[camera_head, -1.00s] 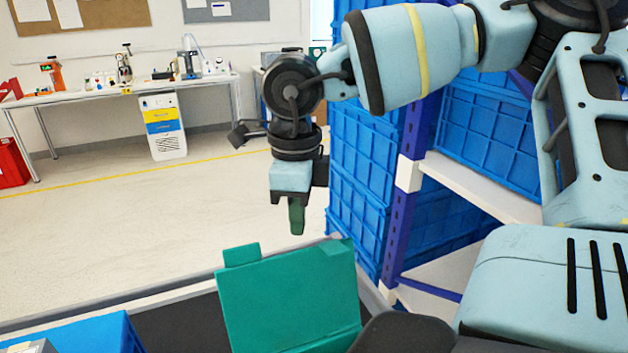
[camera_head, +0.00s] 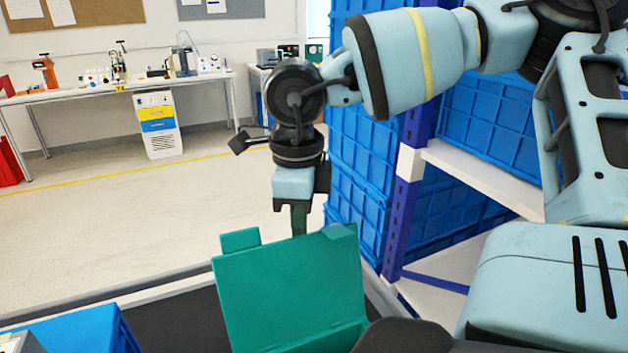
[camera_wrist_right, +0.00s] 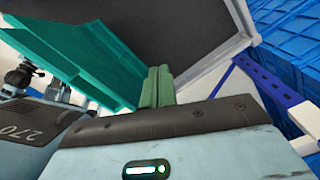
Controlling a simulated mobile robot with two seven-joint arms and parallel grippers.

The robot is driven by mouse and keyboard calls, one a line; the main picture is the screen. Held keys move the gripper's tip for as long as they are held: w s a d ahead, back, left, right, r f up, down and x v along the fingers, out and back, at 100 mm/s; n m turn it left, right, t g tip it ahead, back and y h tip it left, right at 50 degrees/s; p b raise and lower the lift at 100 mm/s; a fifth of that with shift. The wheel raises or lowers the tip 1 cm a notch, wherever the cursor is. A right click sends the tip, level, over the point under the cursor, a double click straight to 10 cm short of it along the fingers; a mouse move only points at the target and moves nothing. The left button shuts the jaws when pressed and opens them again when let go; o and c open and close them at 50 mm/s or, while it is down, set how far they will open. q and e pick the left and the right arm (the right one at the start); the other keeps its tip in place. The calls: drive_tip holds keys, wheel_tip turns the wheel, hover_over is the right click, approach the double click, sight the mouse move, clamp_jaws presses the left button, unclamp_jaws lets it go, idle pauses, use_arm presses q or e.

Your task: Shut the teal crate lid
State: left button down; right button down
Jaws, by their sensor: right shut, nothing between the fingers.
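The teal crate lid (camera_head: 290,285) stands raised and open in the head view, its broad face towards me. A teal tab sticks up at its top left. My right gripper (camera_head: 299,232) points down just behind the lid's top edge, and its fingertips are hidden by the lid. In the right wrist view the shut green fingers (camera_wrist_right: 157,88) are beside the edge of the teal lid (camera_wrist_right: 85,45). I cannot tell whether they touch it. Nothing is between the fingers. My left gripper is not in view.
A dark surface (camera_head: 180,320) with a pale rim lies around the crate. A blue box (camera_head: 75,335) is at the lower left. A shelf rack with blue crates (camera_head: 365,170) stands close to the right of my right gripper. Open floor lies behind, left.

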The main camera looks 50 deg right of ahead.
sight(310, 236)
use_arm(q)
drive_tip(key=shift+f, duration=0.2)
use_arm(e)
drive_tip(key=shift+f, duration=0.3)
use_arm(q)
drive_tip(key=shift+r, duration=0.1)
use_arm(e)
drive_tip(key=shift+s+a, duration=0.1)
drive_tip(key=shift+s, duration=0.05)
